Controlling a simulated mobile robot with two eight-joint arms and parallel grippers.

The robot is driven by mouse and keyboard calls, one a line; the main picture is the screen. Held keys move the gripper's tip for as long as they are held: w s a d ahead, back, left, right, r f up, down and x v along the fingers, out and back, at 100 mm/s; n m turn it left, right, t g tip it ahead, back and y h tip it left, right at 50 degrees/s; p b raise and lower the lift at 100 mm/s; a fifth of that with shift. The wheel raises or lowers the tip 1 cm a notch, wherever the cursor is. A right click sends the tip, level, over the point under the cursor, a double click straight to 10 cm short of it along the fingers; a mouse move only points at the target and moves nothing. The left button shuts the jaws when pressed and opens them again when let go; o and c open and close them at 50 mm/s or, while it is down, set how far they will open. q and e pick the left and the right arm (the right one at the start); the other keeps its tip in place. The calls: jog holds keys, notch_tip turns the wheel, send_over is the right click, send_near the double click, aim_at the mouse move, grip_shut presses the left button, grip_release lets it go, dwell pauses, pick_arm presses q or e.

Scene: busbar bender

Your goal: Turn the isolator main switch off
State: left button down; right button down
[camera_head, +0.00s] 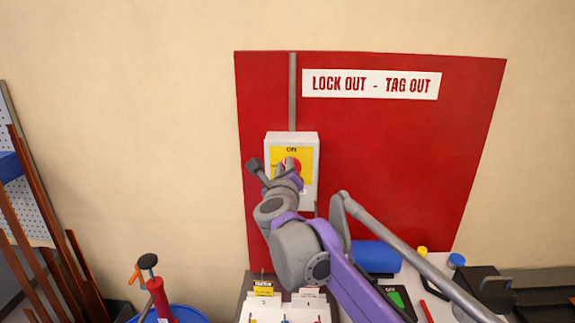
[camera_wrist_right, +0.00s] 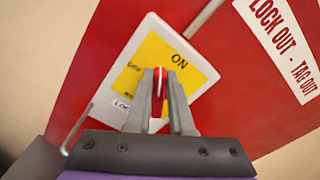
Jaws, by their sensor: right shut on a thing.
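The isolator main switch is a white box (camera_head: 307,139) with a yellow plate (camera_head: 304,157) on a red board. Its red handle (camera_head: 291,165) is partly hidden by my right gripper (camera_head: 284,171) in the head view. In the right wrist view the box (camera_wrist_right: 205,71) and yellow plate (camera_wrist_right: 150,57) appear tilted. The red handle (camera_wrist_right: 157,90) sits between the fingers of my right gripper (camera_wrist_right: 159,97), which is shut on it. The handle points toward the ON mark. My left gripper is not in view.
The red board (camera_head: 400,150) carries a "LOCK OUT - TAG OUT" label (camera_head: 371,84). A grey conduit (camera_head: 292,90) runs up from the box. Below are a blue roll (camera_head: 376,256), a yellow cap (camera_head: 422,251) and a blue bin (camera_head: 183,313).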

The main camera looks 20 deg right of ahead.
jog(key=n, duration=0.3)
jog(key=f+n+b, duration=0.1)
jog(key=n, duration=0.3)
jog(key=a+f+n, duration=0.1)
jog(key=n, duration=0.3)
jog(key=shift+w+f, duration=0.15)
jog(key=shift+w, duration=0.1)
jog(key=shift+b, duration=0.3)
jog(key=c, duration=0.8)
grip_release()
jog(key=shift+s+a, duration=0.1)
jog(key=v, duration=1)
jog(key=shift+s+b, duration=0.3)
jog(key=shift+b, duration=0.1)
